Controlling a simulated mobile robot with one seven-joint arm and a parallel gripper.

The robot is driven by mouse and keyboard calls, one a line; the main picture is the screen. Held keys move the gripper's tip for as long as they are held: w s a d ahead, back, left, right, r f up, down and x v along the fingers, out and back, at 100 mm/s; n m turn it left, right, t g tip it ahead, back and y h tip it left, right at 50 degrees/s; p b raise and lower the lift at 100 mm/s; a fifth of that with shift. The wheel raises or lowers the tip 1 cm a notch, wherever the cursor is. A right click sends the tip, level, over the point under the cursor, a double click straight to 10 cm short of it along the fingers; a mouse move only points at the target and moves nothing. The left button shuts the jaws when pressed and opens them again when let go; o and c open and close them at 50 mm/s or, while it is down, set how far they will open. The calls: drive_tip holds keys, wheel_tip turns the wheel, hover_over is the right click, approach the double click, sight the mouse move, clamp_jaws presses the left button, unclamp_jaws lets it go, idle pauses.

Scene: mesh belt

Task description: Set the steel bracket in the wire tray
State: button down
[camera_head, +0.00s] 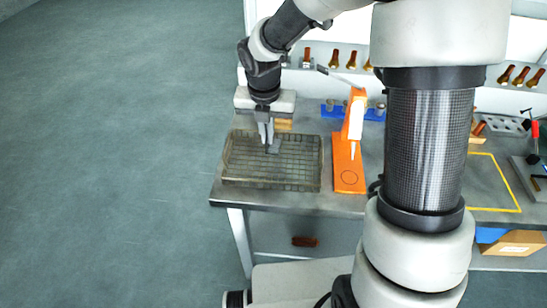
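The wire tray (306,165) is a shallow mesh basket on the left end of the grey workbench. My gripper (266,139) points down over the tray's back left part. A small grey piece, which looks like the steel bracket (273,148), is right at the fingertips, inside the tray's outline. It seems to touch the fingers. The view is too small to tell whether the fingers are closed on it or whether it rests on the mesh.
An orange stand (348,178) with a white tool stands just right of the tray. A blue rack (374,114) is behind it. A light box-like block (282,101) sits behind the gripper. A yellow-outlined area (490,208) lies at the right. My arm hides the bench's middle.

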wheel_tip(320, 180, down, 10)
drive_tip(key=shift+r+b, duration=0.1)
drive_tip(key=shift+b, duration=0.4)
drive_tip(key=shift+f, duration=0.2)
drive_tip(key=c, duration=2)
unclamp_jaws()
